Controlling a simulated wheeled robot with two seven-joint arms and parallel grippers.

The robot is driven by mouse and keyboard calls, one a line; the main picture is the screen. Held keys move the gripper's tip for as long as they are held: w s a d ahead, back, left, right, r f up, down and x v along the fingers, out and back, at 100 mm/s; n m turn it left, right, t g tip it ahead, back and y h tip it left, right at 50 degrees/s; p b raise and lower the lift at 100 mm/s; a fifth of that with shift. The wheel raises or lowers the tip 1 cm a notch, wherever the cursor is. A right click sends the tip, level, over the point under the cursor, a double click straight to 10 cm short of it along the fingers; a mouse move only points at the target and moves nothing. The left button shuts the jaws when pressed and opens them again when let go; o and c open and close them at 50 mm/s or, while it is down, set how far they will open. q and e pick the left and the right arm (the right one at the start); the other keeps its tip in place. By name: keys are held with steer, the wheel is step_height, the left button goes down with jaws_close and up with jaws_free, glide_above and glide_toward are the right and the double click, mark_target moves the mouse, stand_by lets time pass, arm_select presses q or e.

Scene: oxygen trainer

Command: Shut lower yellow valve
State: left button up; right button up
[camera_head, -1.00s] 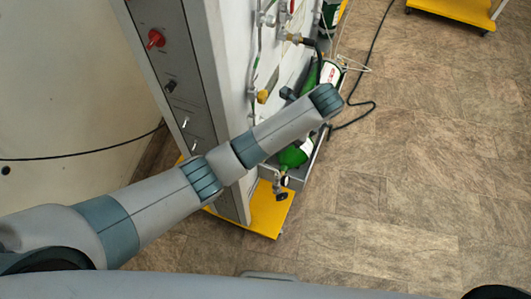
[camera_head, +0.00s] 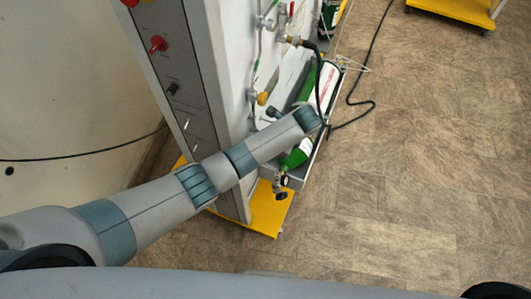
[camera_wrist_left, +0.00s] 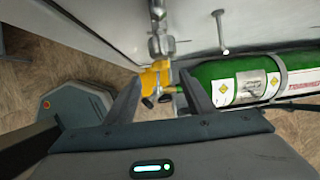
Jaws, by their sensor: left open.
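The yellow valve (camera_wrist_left: 155,78) shows in the left wrist view on a metal pipe fitting, with dark parts below it. It also shows in the head view (camera_head: 262,98) as a small yellow knob low on the panel's side. My left gripper (camera_wrist_left: 160,84) is open, with one finger on each side of the yellow valve, close to it. I cannot tell whether either finger touches it. In the head view the fingers are mostly hidden by my left wrist. My right gripper is in neither view.
A green and white cylinder (camera_wrist_left: 240,80) lies right beside the valve, held by a metal band. The white panel (camera_head: 236,65) stands on a yellow base (camera_head: 268,212). A black hose (camera_head: 318,75) hangs close to my wrist. Open floor (camera_head: 430,180) lies to the right.

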arm_select(q)
steer(key=x, duration=0.8)
steer(key=c, duration=1.1)
